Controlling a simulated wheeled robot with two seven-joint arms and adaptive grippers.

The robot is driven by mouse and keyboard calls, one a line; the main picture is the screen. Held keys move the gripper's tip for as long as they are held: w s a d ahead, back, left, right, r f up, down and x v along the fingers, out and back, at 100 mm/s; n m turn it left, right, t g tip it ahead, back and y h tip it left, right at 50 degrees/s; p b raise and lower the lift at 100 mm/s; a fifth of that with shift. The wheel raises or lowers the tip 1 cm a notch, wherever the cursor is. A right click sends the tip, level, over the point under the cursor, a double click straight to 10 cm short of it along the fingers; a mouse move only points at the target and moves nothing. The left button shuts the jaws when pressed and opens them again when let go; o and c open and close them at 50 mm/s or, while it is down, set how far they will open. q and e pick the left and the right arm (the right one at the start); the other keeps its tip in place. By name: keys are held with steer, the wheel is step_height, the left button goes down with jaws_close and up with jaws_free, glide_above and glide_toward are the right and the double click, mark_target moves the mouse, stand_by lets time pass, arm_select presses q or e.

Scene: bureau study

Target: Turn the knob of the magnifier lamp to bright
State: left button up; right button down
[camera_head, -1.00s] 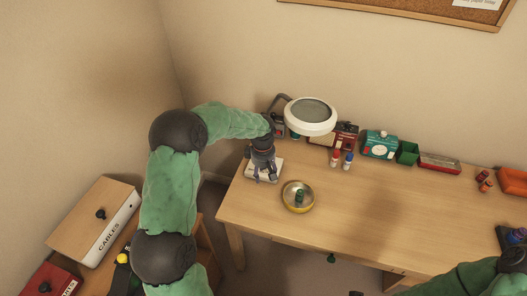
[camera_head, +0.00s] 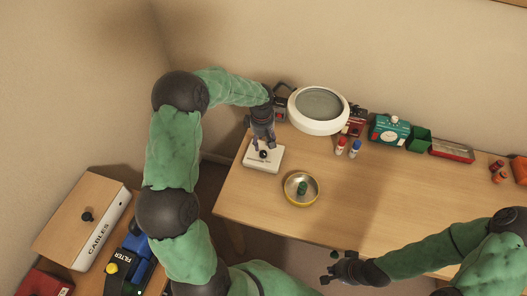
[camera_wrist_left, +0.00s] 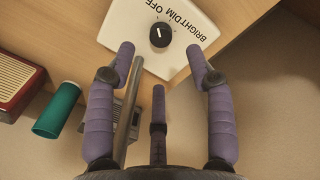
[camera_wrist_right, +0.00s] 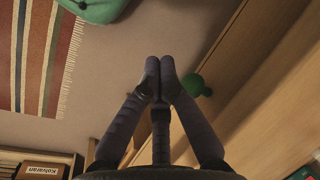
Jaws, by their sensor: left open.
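The magnifier lamp has a white ring head (camera_head: 318,108) over the back of the desk and a white base (camera_head: 272,163) at the desk's left end. Its black knob (camera_head: 264,154) is on the base. In the left wrist view the knob (camera_wrist_left: 159,34) lies just beyond and between my fingertips, apart from them. OFF, DIM and BRIGHT are printed around it; its white mark points up the picture, roughly toward OFF. My left gripper (camera_head: 263,139) is open and empty above the base. My right gripper (camera_head: 333,270) is shut and empty before the desk's front edge.
A yellow-rimmed bowl (camera_head: 301,188) with a green thing inside stands right of the base. The desk's middle is clear. A grey rod (camera_wrist_left: 130,115) passes by my left finger.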

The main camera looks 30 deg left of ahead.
mark_target(264, 154)
arm_select(q)
step_height(264, 154, down, 8)
steer(key=shift+w+r+b, duration=0.15)
steer(key=shift+r+b, duration=0.05)
steer(key=shift+b, duration=0.5)
jaws_close()
